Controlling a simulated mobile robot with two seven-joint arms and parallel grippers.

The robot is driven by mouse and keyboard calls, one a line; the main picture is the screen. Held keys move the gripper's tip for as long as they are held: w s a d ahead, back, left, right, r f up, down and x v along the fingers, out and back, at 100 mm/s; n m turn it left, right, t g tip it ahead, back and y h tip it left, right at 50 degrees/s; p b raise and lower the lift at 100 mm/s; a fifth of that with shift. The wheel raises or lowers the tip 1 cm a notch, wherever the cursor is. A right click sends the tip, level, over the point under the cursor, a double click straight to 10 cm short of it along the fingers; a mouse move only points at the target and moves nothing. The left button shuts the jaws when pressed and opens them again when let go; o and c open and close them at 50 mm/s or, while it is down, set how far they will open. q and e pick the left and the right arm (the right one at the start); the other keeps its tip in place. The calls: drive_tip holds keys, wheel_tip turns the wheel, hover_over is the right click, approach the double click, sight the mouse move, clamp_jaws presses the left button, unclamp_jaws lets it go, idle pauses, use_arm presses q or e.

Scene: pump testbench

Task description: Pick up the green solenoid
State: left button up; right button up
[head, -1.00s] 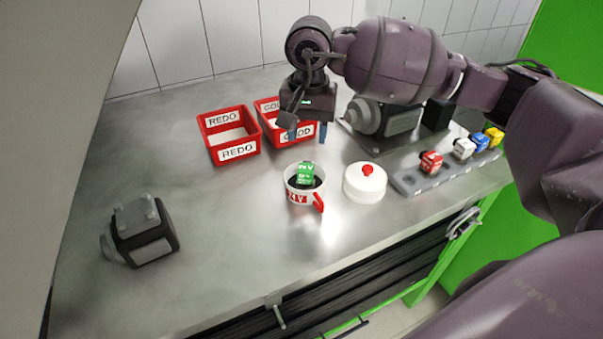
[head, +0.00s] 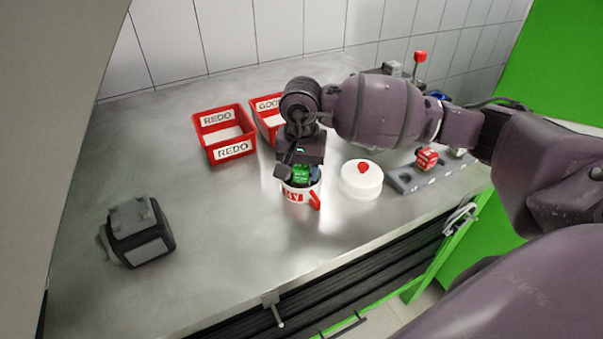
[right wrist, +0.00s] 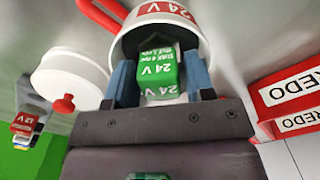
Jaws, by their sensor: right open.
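The green solenoid (head: 301,174), marked 24 V, sits in a white cup with a red handle (head: 296,195) and a red 24 V label. It also shows in the right wrist view (right wrist: 158,72). My right gripper (head: 301,172) is right over the cup. In the right wrist view its two blue fingers (right wrist: 160,80) are open, one on each side of the solenoid, at the cup's mouth. I cannot tell whether they touch the solenoid. The solenoid's lower part is hidden in the cup. My left gripper is not in view.
A white lid with a red knob (head: 361,180) lies right of the cup. A grey rack (head: 408,180) with a red solenoid (head: 427,158) is farther right. A red REDO bin (head: 225,133) and a GOOD bin (head: 267,122) stand behind. A pump (head: 138,232) is at left; the front middle is clear.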

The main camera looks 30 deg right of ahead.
drive_tip(key=shift+f, duration=0.1)
drive_tip(key=shift+c, duration=0.3)
drive_tip(key=c, duration=0.5)
wheel_tip(320, 180, up, 20)
drive_tip(key=shift+p, duration=0.3)
